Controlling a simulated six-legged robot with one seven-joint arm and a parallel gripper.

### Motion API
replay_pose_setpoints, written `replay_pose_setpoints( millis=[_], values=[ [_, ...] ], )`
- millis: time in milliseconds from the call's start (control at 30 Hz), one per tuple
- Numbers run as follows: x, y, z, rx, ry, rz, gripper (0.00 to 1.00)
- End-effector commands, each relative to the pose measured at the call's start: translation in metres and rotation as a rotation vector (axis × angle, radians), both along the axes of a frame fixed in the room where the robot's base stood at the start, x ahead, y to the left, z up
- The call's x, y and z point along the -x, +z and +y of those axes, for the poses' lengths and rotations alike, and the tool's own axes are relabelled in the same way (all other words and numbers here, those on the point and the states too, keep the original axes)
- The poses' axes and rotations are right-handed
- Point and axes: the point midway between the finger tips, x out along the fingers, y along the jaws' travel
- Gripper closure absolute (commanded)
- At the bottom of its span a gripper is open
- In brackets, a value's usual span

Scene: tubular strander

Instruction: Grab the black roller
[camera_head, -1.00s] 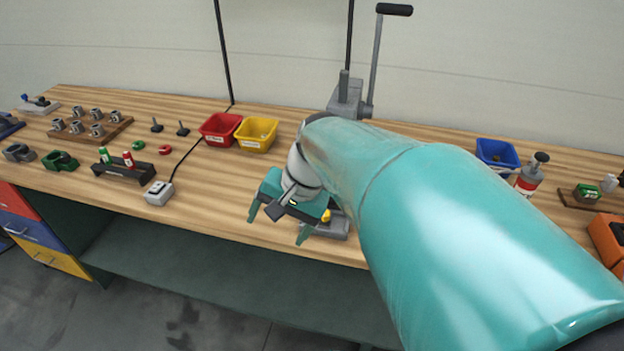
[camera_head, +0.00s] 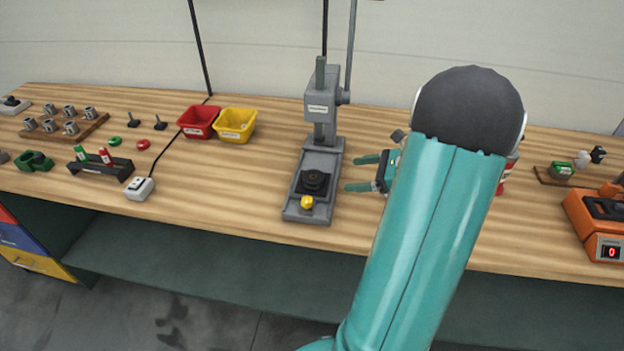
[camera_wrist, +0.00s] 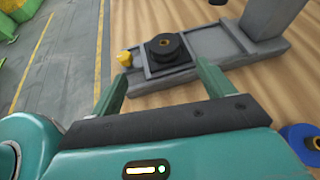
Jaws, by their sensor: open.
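The black roller (camera_head: 315,181) sits on the base of a grey press (camera_head: 321,158), in front of its upright. In the wrist view the two fingers of my gripper (camera_wrist: 160,72) are spread apart below the roller. A yellow knob (camera_head: 307,202) is at the front end of the press base, close to the roller.
The press column (camera_head: 321,105) rises behind the roller. Red (camera_head: 198,121) and yellow bins (camera_head: 235,124) stand at the back left. A switch box (camera_head: 139,188) lies further left. An orange device (camera_head: 598,222) is at the right.

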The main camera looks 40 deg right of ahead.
Motion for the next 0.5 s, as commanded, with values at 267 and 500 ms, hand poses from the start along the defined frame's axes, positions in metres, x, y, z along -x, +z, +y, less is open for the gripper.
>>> replay_pose_setpoints(
  millis=[267, 500],
  values=[
    [-0.007, -0.012, -0.009, -0.050, -0.056, -0.013, 0.19],
    [-0.045, -0.030, 0.011, -0.047, -0.054, -0.012, 0.19]
  ],
)
